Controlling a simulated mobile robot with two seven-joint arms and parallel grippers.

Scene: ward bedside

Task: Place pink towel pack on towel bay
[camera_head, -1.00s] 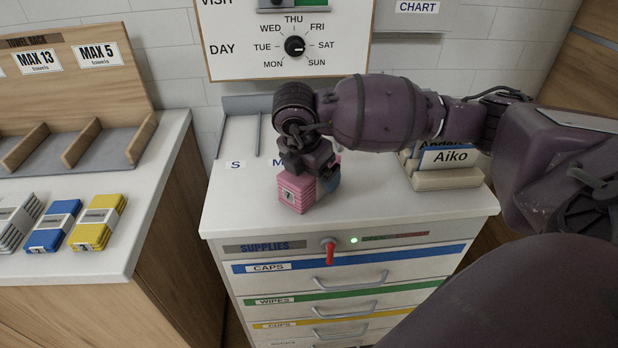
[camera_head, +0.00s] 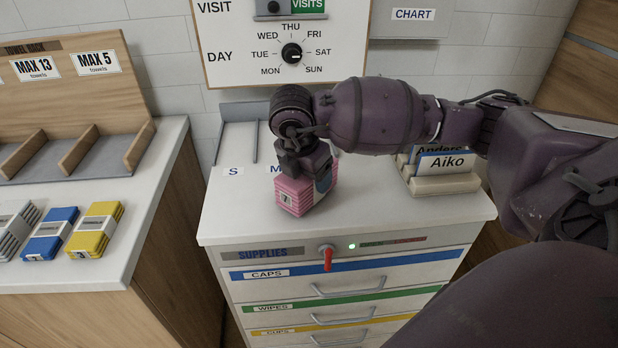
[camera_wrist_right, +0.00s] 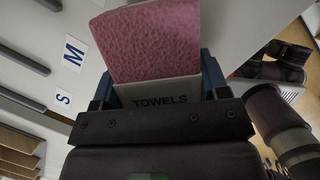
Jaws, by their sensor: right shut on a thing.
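The pink towel pack (camera_head: 294,197) is at the top of the white supplies cart (camera_head: 360,215), below the M label. It has a pale band, marked TOWELS in the right wrist view, where its pink cloth (camera_wrist_right: 150,45) fills the upper middle. My right gripper (camera_head: 309,180) points down and is shut on the pack; its blue fingers flank it in the wrist view. I cannot tell whether the pack touches the cart top. The wooden towel rack (camera_head: 75,80) stands at the left, with open, divided bays (camera_head: 100,158).
Grey, blue (camera_head: 50,233) and yellow (camera_head: 96,230) packs lie on the left counter in front of the rack. A gap separates counter and cart. Name cards (camera_head: 446,162) stand at the cart's right. A red knob (camera_head: 327,256) sits on the cart front.

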